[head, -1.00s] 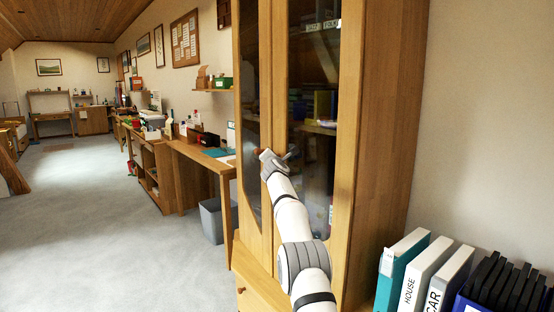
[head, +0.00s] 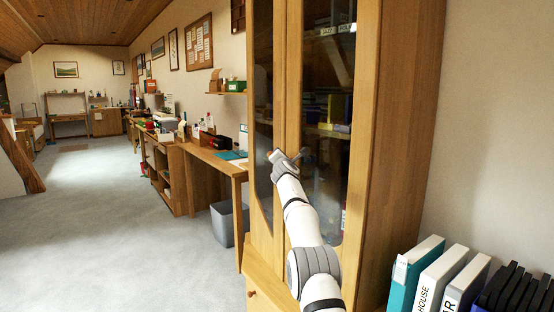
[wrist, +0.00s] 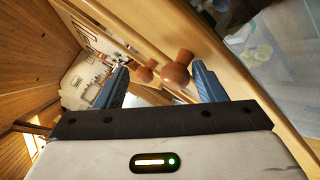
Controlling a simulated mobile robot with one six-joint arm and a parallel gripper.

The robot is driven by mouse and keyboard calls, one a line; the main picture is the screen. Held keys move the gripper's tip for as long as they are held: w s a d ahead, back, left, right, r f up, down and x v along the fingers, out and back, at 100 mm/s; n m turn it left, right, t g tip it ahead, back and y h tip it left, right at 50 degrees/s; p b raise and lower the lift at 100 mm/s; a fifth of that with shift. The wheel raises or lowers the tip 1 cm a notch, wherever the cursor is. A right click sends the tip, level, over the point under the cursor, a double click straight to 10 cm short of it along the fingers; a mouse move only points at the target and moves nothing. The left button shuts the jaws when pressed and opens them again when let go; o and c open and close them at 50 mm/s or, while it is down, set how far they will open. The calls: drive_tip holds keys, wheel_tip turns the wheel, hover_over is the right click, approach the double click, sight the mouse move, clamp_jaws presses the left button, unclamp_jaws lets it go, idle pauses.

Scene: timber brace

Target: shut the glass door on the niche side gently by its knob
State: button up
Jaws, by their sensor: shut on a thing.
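A tall wooden cabinet has two glass doors. The left glass door (head: 263,85) looks narrow in the head view, and the right glass door (head: 325,100) is wider. My gripper (head: 284,157) is at the doors' meeting stiles, about halfway up. In the wrist view, a larger round wooden knob (wrist: 178,72) is between the blue fingers of my gripper (wrist: 160,78), close to the right finger. A second knob (wrist: 145,74) shows just left of it, farther off. My gripper is shut on the larger knob; the exact contact is hard to see. How far either door stands open is unclear.
A desk (head: 215,160) with a grey bin (head: 226,222) stands left of the cabinet. Binders (head: 415,275) stand at the lower right. The grey carpet (head: 110,225) on the left is clear. Books and folders sit behind the glass.

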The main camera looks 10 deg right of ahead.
drive_tip(key=shift+s+d+r+b, duration=0.25)
drive_tip(key=shift+d+b, duration=0.3)
drive_tip(key=shift+b, duration=0.3)
drive_tip(key=a+b+v, duration=0.1)
drive_tip(key=b+v, duration=0.6)
drive_tip(key=b, duration=0.2)
drive_tip(key=shift+s+f, duration=0.15)
drive_tip(key=shift+f, duration=0.2)
drive_tip(key=shift+a+r, duration=0.1)
